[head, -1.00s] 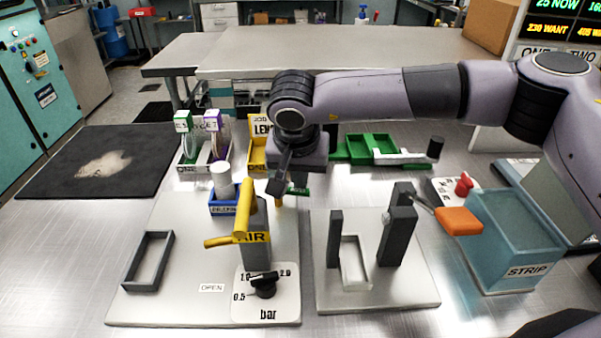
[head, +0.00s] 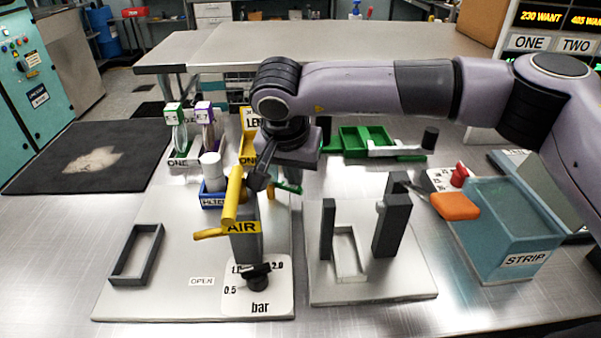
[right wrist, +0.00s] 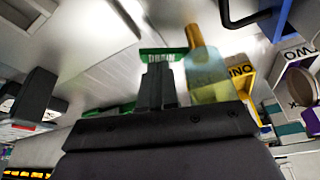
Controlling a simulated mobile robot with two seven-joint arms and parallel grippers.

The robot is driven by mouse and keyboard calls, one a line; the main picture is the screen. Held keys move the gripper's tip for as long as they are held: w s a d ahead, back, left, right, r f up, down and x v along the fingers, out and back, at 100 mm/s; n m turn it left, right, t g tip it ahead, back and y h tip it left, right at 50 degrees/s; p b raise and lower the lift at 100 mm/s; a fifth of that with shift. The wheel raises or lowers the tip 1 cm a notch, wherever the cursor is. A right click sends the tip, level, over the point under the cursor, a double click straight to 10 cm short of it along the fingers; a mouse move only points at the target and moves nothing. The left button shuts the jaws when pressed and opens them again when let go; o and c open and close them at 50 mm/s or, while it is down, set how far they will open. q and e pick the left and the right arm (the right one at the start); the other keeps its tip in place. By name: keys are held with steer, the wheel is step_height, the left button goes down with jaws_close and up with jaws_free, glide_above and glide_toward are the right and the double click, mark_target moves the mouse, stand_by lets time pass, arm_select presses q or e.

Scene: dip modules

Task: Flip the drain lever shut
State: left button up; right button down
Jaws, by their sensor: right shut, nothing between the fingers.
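The green drain lever (right wrist: 162,53), lettered DRAIN, shows in the right wrist view right at the tips of my right gripper (right wrist: 157,70). Contact cannot be made out for sure. A brass-coloured stub (right wrist: 193,36) and a cloudy yellowish bowl (right wrist: 211,80) are just right of it. In the head view my right gripper (head: 257,183) points down beside the yellow AIR handle (head: 233,197), shut and empty. A bit of green (head: 289,187), likely the lever, shows just right of it; the rest is hidden behind my gripper and the AIR post. My left gripper is out of view.
The AIR post stands on a pale panel (head: 175,262) with a black bar knob (head: 257,277) and an empty dark frame (head: 136,254). To the right are two dark uprights on a plate (head: 385,288) and the blue STRIP bin (head: 515,235).

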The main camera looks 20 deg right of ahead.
steer(key=shift+s+a+b, duration=0.25)
steer(key=shift+s+b, duration=0.3)
steer(key=shift+b, duration=0.1)
steer(key=shift+s, duration=0.15)
steer(key=shift+a, duration=0.1)
stand_by(0.4)
steer(key=shift+w, duration=0.8)
steer(key=shift+r, duration=0.1)
